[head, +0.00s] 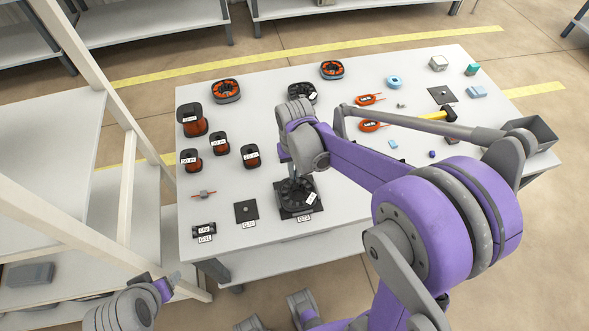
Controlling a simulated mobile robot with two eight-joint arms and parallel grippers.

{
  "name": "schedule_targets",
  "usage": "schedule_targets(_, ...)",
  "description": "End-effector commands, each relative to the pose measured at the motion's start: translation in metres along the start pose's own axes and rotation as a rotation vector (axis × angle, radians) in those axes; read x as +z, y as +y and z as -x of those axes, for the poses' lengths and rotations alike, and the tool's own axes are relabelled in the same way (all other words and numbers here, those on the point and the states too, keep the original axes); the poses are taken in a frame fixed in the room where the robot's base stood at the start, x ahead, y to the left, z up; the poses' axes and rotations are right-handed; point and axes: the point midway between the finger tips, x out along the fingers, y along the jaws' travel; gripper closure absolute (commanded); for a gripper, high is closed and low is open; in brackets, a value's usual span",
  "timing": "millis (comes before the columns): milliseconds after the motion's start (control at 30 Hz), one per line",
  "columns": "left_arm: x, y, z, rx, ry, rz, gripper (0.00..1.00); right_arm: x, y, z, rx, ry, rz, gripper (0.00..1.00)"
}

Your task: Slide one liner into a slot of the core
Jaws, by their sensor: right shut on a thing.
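The black slotted core (299,193) lies on a dark square plate (297,214) at the front middle of the table, in the head view. My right gripper (292,176) points down at the core's back left part, its tips close to or over the slots. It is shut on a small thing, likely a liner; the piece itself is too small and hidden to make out. Whether it is inside a slot cannot be told. My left gripper (166,285) is low at the bottom left, off the table, and its fingers are unclear.
Labelled wire spools (193,122) stand at the left of the table. A small labelled black holder (205,231) and a dark square plate (246,211) lie left of the core. Wound cores (226,91) are at the back. A grey bin (541,132) is at the right edge.

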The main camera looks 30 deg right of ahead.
Motion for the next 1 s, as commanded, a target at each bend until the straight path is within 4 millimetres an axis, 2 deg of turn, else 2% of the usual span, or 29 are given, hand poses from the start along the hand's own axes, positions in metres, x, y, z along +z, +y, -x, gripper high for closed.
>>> schedule_targets(1000,0.008,0.0,-0.011,0.0,-0.005,0.0,0.33,0.0,0.0,-0.016,0.0,0.0,0.0,1.0)
